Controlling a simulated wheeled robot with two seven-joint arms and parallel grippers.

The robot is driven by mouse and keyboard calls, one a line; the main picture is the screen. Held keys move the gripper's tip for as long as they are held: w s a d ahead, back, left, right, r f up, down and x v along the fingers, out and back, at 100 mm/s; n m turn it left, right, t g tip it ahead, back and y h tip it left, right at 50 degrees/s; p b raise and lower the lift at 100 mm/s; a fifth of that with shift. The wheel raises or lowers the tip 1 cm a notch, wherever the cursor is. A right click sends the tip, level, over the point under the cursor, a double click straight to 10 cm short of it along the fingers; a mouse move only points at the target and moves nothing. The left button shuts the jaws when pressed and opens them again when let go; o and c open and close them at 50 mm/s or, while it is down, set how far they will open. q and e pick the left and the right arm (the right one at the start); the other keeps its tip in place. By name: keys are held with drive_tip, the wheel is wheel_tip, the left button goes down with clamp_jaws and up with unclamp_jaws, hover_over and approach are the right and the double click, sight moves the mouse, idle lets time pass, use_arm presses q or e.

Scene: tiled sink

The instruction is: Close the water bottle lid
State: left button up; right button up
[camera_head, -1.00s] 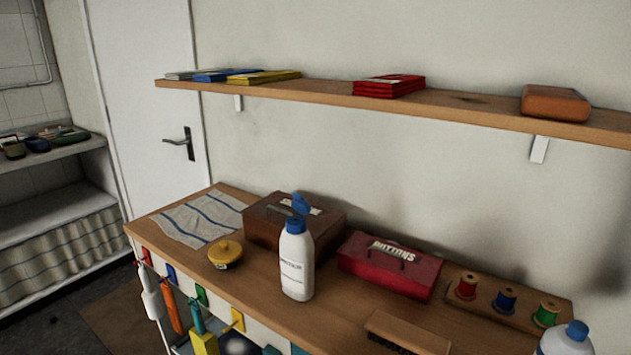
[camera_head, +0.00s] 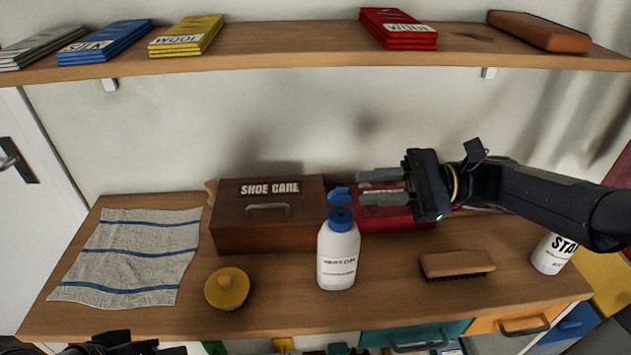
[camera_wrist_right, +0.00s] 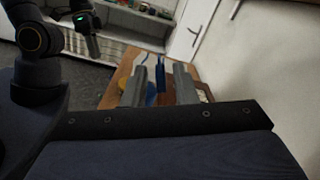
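The white water bottle (camera_head: 338,262) stands upright near the middle of the wooden counter. Its blue lid (camera_head: 339,196) is flipped up above the blue collar, so it is open. My right gripper (camera_head: 362,187) reaches in from the right, its two grey fingers apart, tips pointing left just beside the raised lid. In the right wrist view the blue lid (camera_wrist_right: 160,78) shows between or beyond the open fingers (camera_wrist_right: 160,82); contact cannot be told. A dark part of my left gripper (camera_head: 125,345) shows at the bottom left edge, mostly cut off.
Behind the bottle stand a brown shoe care box (camera_head: 268,226) and a red box (camera_head: 400,216), partly hidden by my right gripper. A yellow round tin (camera_head: 227,289), a brush (camera_head: 457,265), a striped cloth (camera_head: 135,255) and another white bottle (camera_head: 553,252) surround it. A shelf (camera_head: 300,58) runs above.

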sight(341, 195)
drive_tip(key=a, duration=0.7)
drive_tip(key=shift+a, duration=0.15)
drive_tip(key=shift+c, duration=0.4)
clamp_jaws()
